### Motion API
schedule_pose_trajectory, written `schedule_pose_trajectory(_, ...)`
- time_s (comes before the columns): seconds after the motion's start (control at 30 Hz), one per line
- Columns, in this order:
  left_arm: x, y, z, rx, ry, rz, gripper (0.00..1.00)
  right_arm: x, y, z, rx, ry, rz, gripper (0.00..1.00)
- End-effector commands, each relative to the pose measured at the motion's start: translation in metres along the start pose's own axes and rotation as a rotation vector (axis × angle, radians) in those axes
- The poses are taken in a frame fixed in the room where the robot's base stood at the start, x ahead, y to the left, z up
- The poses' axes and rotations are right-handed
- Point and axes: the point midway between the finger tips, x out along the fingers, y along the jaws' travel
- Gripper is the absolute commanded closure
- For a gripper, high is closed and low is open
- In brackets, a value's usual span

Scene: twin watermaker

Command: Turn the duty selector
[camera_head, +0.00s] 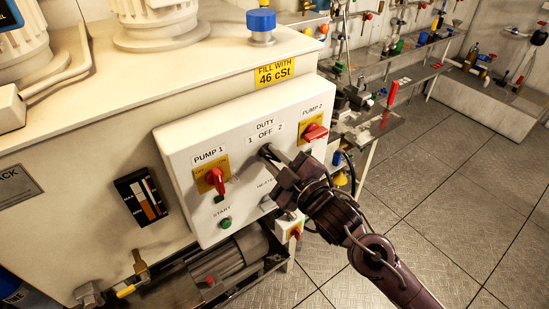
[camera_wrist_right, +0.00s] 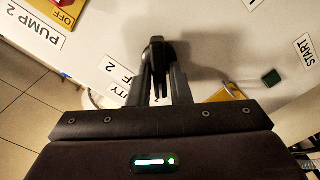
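The duty selector is a black knob (camera_head: 265,150) on the sloped white control panel (camera_head: 180,142), below the label DUTY 1 OFF 2. My right gripper (camera_head: 276,157) reaches it from the lower right and hides part of it. In the right wrist view the black knob (camera_wrist_right: 158,48) sits at the tips of my right gripper (camera_wrist_right: 159,72). The two fingers are close together, one on each side of it, and appear to touch it. The knob's exact pointing direction is hard to tell. My left gripper is not in view.
Red switches for PUMP 1 (camera_head: 216,179) and PUMP 2 (camera_head: 314,132) flank the selector on the same panel. A green START button (camera_head: 225,223) is lower left. A blue cap (camera_head: 261,19) stands on the tank above. Open floor (camera_head: 440,180) lies to the right.

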Motion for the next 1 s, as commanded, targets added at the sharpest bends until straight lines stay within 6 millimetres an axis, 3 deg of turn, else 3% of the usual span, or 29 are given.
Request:
schedule_pose_trajectory(0.13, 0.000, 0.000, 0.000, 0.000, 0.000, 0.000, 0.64, 0.000, 0.000, 0.000, 0.001, 0.000, 0.000, 0.65)
schedule_pose_trajectory(0.47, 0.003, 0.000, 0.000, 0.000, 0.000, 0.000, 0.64, -0.005, -0.001, 0.001, 0.002, 0.000, 0.000, 0.65)
schedule_pose_trajectory(0.8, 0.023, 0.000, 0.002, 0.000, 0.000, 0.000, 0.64, -0.059, -0.003, 0.003, 0.000, -0.002, -0.001, 0.65)
schedule_pose_trajectory(1.0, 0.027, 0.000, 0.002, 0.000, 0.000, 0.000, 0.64, -0.077, -0.001, 0.001, 0.001, -0.001, 0.000, 0.65)
